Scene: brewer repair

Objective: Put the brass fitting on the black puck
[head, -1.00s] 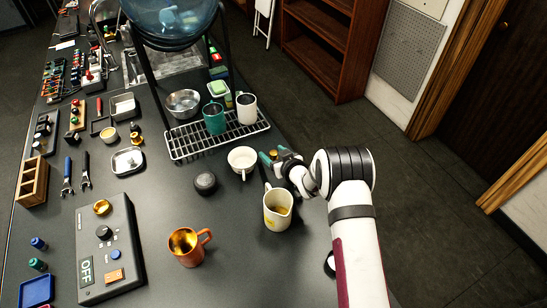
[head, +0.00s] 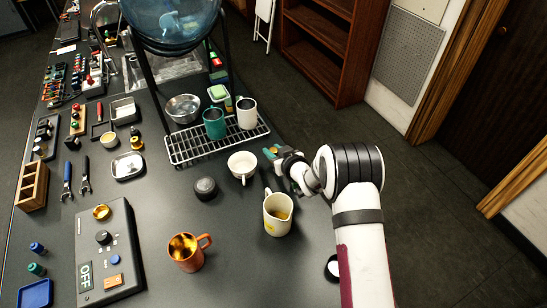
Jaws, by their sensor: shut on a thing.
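The black puck (head: 205,188) stands on the dark bench, left of the white cup and the cream mug, with its top bare. The piece is mostly hidden by the fingers. The gripper is apart from the puck, and its height above the bench is hard to tell.
A white cup (head: 242,164) stands between my gripper and the puck. A cream mug (head: 278,222) and a copper mug (head: 184,257) stand nearer. A wire rack (head: 184,152) with cups is behind. A grey control box (head: 119,268) is at left.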

